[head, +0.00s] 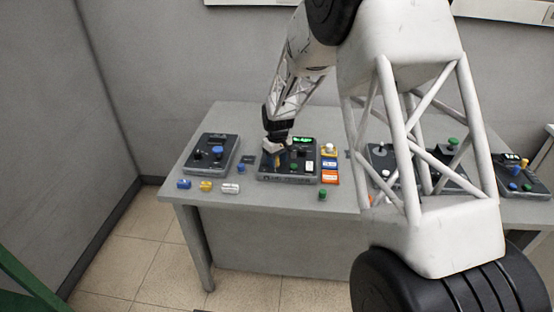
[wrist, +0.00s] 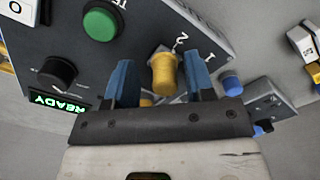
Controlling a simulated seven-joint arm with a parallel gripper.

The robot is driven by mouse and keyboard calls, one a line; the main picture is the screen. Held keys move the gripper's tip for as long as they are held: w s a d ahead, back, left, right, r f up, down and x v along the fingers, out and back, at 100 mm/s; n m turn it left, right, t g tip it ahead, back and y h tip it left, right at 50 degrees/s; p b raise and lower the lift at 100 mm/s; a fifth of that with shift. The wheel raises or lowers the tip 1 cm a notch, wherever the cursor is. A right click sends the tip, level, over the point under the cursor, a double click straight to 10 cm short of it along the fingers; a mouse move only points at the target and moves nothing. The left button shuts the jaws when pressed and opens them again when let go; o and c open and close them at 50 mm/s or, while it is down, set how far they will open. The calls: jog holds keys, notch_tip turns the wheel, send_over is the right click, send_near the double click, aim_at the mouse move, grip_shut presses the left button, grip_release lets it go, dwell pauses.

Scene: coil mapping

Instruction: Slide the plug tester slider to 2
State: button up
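The plug tester (head: 290,178) is a dark box on the table, with a lit green display at its back; it also fills much of the wrist view (wrist: 150,18). In the wrist view its yellow slider knob (wrist: 164,75) stands between the two blue fingers of my gripper (wrist: 162,75). The fingers are apart, with a narrow gap showing on each side of the knob. The numerals 2 and 1 are printed beside the knob, the 2 closer to it. In the head view my gripper (head: 276,150) is low over the tester's left part.
The tester also carries a green button (wrist: 100,22), a black knob (wrist: 57,72) and a display reading READY (wrist: 58,103). Another dark box (head: 211,155) stands left on the grey table (head: 250,200). Small coloured blocks lie in front; more devices stand right, partly behind my arm.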

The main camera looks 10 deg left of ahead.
jog(key=shift+r, duration=0.15)
jog(key=shift+r, duration=3.8)
